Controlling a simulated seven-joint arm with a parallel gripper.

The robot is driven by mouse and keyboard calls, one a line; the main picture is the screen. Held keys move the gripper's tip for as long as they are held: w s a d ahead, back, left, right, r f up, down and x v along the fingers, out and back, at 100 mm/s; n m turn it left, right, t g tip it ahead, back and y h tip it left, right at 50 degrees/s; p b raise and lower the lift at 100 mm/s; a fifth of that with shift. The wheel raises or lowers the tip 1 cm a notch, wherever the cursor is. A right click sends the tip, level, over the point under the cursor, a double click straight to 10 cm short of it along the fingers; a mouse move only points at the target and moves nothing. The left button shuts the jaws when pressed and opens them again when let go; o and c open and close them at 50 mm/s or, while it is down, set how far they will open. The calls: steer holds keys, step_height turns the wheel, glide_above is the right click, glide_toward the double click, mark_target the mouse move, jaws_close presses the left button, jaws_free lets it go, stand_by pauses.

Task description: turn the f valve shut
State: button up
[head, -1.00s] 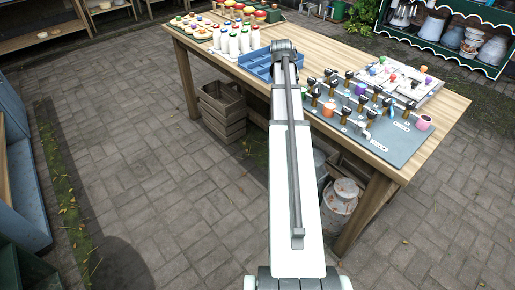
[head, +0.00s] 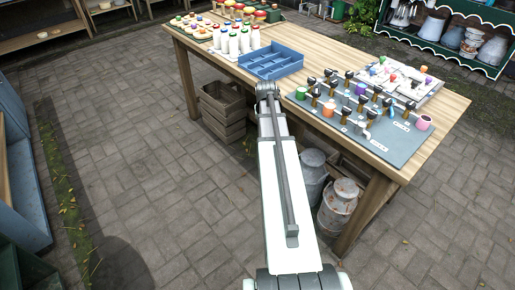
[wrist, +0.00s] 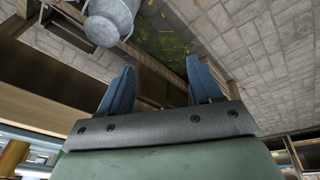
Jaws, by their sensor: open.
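A grey-blue valve board (head: 397,148) lies on the right front part of the wooden table. It carries several upright brass valves with black handles, such as one near its middle (head: 346,113). The letters on its small white labels are too small to read, so I cannot tell which valve is f. In the wrist view my gripper (wrist: 162,88) shows two blue fingers spread apart with nothing between them. In the head view the gripper is hidden behind the end of my arm, at the table's front edge, left of the board. A brass valve-like piece (wrist: 12,158) shows at the wrist view's lower left.
A blue divided tray (head: 272,62) sits left of the board, with white bottles (head: 235,42) beyond it. A white panel with coloured pieces (head: 400,80) stands behind the board. Metal churns (head: 338,205) and a wooden crate (head: 222,112) are below the table.

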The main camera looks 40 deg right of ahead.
steer(key=s+a+f+y, duration=0.1)
steer(key=a+f, duration=0.6)
steer(key=f, duration=0.1)
steer(key=shift+s+f, duration=0.2)
steer(key=shift+s, duration=0.05)
steer(key=shift+a, duration=0.1)
